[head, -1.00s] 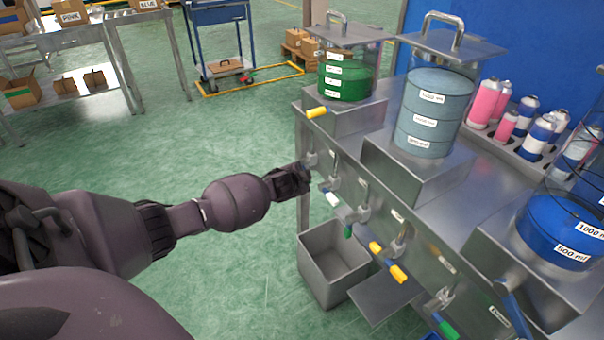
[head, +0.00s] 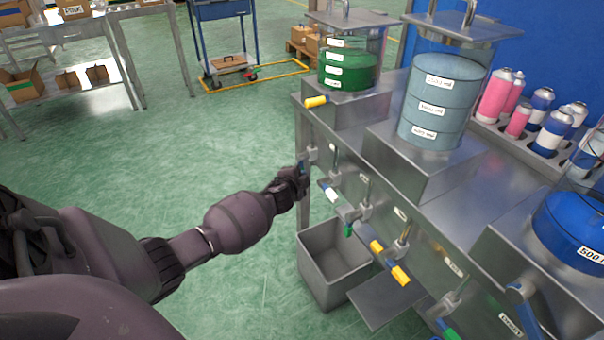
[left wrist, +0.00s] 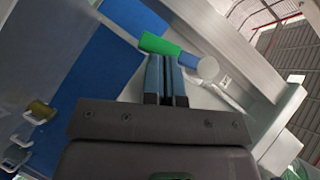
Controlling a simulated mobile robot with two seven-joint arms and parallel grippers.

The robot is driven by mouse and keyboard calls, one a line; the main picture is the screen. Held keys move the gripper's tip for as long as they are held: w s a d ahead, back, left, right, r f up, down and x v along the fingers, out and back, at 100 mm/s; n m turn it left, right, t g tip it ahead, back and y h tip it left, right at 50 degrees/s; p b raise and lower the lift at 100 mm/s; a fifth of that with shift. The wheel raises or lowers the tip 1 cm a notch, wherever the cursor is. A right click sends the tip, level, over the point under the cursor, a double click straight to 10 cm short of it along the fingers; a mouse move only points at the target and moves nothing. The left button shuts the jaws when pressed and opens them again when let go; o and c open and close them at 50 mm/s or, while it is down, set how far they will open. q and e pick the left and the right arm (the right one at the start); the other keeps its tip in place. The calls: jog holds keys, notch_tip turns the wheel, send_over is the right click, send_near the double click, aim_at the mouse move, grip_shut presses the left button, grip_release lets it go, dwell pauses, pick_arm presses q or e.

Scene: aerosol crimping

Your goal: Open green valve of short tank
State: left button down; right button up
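My left gripper (head: 302,170) is at the left end of the steel bench, in front of the pipes under the short tank with green liquid (head: 348,72). In the left wrist view its two blue fingers (left wrist: 165,75) are close together with only a thin gap, and look empty. A green valve handle (left wrist: 158,44) with a blue sleeve and a round grey end crosses just beyond the fingertips; I cannot tell whether they touch. In the head view the gripper hides this handle. Another green handle (head: 348,230) hangs lower on the bench front. My right gripper is not in view.
A yellow handle (head: 317,101) sticks out beside the short tank. A taller grey-blue tank (head: 436,105) and a blue tank (head: 575,225) stand to the right. More yellow handles (head: 399,274) line the bench front. An open grey bin (head: 318,240) is below.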

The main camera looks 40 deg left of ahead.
pick_arm(q)
jog(key=shift+a+f, duration=0.2)
jog(key=shift+f, duration=0.15)
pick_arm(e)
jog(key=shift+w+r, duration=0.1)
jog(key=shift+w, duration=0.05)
pick_arm(q)
jog(key=shift+w+a+f, duration=0.1)
dwell(0.4)
